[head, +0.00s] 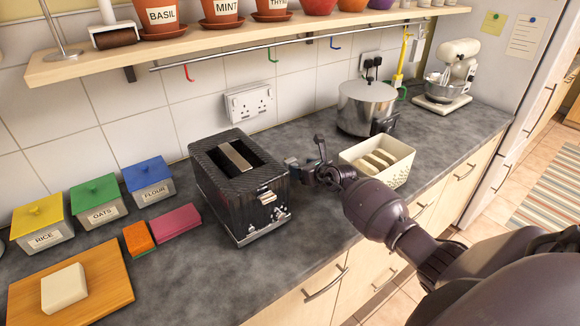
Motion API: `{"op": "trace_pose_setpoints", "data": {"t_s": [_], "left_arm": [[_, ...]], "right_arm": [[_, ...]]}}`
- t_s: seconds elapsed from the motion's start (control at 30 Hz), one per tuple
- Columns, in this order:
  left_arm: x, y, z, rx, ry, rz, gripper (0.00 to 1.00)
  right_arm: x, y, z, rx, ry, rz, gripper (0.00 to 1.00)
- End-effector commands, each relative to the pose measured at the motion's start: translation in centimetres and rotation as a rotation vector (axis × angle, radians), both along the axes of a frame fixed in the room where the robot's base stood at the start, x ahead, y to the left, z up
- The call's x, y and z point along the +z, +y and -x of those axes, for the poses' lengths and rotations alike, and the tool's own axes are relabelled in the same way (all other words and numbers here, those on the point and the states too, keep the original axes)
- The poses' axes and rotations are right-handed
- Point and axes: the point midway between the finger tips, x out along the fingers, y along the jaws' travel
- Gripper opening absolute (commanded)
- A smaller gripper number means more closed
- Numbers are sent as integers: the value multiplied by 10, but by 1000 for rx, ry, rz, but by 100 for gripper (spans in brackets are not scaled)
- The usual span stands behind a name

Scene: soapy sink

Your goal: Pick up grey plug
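I cannot make out a grey plug for sure on the counter. A black plug (373,63) sits in the wall socket behind the steel pot. My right gripper (304,168) reaches in from the right, between the black toaster (240,185) and the cream bread bin (400,168). Its dark fingers are small and overlap with the toaster's right side, so I cannot tell whether they are open or hold something. Anything behind the gripper is hidden. My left gripper is not in view.
A steel pot (366,105) and a stand mixer (449,76) stand at the back right. Labelled tins (98,202), coloured sponges (175,221) and a board (105,287) with a white block (63,287) lie left. A shelf (200,50) hangs above. The counter front (235,285) is clear.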

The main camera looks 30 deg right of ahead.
Motion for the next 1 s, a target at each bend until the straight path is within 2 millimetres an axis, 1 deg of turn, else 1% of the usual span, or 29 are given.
{"op": "trace_pose_setpoints", "data": {"t_s": [0.1,0.3,0.43,0.67,0.77,0.9,1.0], "left_arm": [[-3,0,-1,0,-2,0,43],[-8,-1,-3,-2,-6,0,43],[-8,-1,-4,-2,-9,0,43],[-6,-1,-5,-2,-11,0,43],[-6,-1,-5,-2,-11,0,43],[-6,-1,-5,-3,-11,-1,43],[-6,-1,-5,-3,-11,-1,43]], "right_arm": [[-6,1,-14,1,0,2,57],[-15,3,-32,1,0,2,57],[-16,3,-37,-1,-1,1,57],[-16,3,-38,-1,-1,0,57],[-16,3,-37,-1,-1,0,44],[-16,3,-37,0,-1,0,22],[-16,3,-37,0,-1,0,22]]}}
